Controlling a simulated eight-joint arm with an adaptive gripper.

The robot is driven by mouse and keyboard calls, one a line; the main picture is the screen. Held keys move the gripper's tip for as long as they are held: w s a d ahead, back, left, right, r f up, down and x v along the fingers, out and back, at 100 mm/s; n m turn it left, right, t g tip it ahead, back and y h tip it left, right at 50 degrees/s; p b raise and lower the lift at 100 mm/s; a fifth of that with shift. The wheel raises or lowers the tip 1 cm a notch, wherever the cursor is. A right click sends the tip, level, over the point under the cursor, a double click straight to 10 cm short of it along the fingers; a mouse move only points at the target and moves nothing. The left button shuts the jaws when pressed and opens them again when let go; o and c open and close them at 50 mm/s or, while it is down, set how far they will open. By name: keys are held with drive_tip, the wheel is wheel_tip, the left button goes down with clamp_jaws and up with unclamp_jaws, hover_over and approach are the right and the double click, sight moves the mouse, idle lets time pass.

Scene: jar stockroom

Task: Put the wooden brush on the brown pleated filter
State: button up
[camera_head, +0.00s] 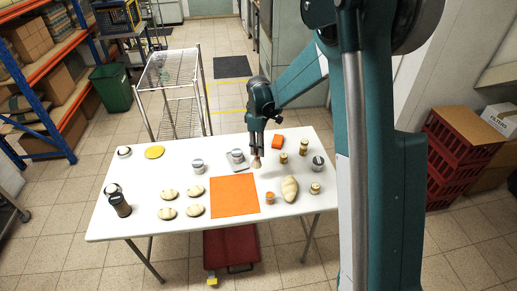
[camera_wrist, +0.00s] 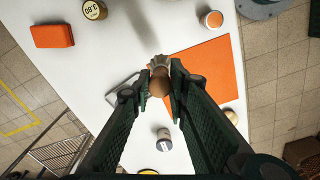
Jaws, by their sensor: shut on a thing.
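My gripper (camera_head: 257,153) is shut on the wooden brush (camera_head: 256,163), which hangs bristles down above the white table. In the wrist view, my gripper (camera_wrist: 159,88) holds the brush (camera_wrist: 158,86) by its rounded brown wooden handle, and the pale bristles show beyond the fingertips. The brush is behind the orange mat's far right corner in the head view and seems clear of the tabletop. I cannot clearly make out a brown pleated filter in either view.
A wire rack (camera_head: 172,75) is behind.

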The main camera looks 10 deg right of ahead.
idle(0.4)
drive_tip(key=w+a+r+n+p, duration=0.1)
drive_tip(key=a+r+p, duration=0.15)
drive_tip(key=a, duration=1.35)
drive_tip(key=w+a+r+p, duration=0.1)
drive_tip(key=a+r+p, duration=0.15)
drive_tip(key=a, duration=1.35)
drive_tip(key=s+a+r+p, duration=0.1)
drive_tip(key=s+a, duration=0.3)
drive_tip(key=a, duration=0.6)
drive_tip(key=s+a+r+n+p, duration=0.1)
drive_tip(key=s+a+r+p, duration=0.1)
drive_tip(key=a, duration=0.8)
drive_tip(key=s+a+r+h+p, duration=0.1)
drive_tip(key=s+a+r, duration=0.2)
drive_tip(key=s+a, duration=0.3)
drive_tip(key=a, duration=0.5)
drive_tip(key=shift+n, duration=0.4)
drive_tip(key=shift+f, duration=0.1)
wheel_tip(320, 180, down, 6)
drive_tip(key=shift+p, duration=0.4)
